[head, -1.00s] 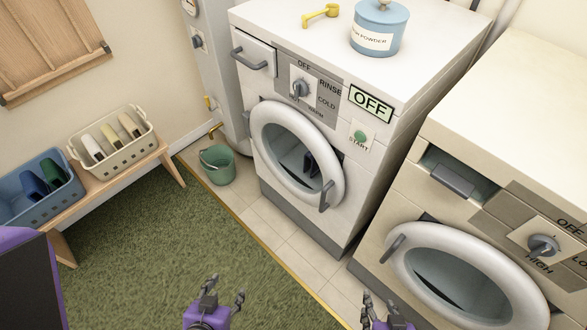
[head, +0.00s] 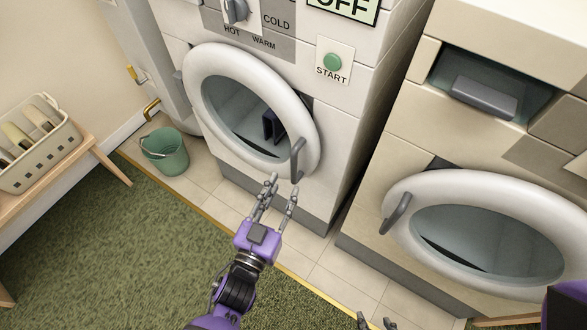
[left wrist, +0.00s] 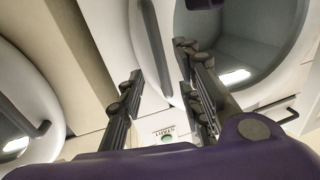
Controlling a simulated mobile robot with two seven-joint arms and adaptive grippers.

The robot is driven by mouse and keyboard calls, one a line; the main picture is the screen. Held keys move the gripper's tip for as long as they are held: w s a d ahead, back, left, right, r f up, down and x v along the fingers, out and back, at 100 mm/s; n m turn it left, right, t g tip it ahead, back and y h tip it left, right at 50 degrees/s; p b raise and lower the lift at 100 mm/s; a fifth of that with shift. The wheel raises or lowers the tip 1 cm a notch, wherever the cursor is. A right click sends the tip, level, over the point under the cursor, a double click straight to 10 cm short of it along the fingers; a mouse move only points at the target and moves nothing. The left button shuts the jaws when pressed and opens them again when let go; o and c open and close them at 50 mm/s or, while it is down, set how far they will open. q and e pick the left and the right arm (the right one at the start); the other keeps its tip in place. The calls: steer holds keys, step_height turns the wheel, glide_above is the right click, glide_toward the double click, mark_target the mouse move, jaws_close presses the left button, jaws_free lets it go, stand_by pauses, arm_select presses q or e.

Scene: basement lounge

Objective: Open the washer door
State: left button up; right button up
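The washer (head: 345,110) is the white machine on the left, with a green START button (head: 332,62). Its round white-rimmed door (head: 200,85) looks closed, and a dark item shows behind the glass. The grey door handle (head: 297,160) is on the door's right side. My left gripper (head: 283,187) is open and empty, its fingertips just below the handle in the head view. In the left wrist view the handle (left wrist: 156,50) shows between the spread fingers (left wrist: 158,75), with no clear contact. My right gripper (head: 376,322) shows only its spread fingertips at the bottom edge.
A beige machine (head: 390,150) with its own round door (head: 480,185) stands close on the right. A green bucket (head: 165,150) is on the tiles to the left. A bench (head: 108,163) with a basket (head: 40,165) is at far left. Green carpet (head: 130,250) is clear.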

mark_target(293, 170)
arm_select(q)
steer(key=x, duration=0.6)
steer(key=shift+w+d+r, duration=0.15)
steer(key=shift+w+d, duration=0.05)
steer(key=shift+w, duration=0.2)
steer(key=shift+w+d, duration=0.2)
steer(key=shift+w, duration=0.25)
arm_select(e)
steer(key=shift+s+d+f, duration=0.1)
steer(key=shift+s+f, duration=0.35)
steer(key=shift+s, duration=0.3)
arm_select(q)
jaws_close()
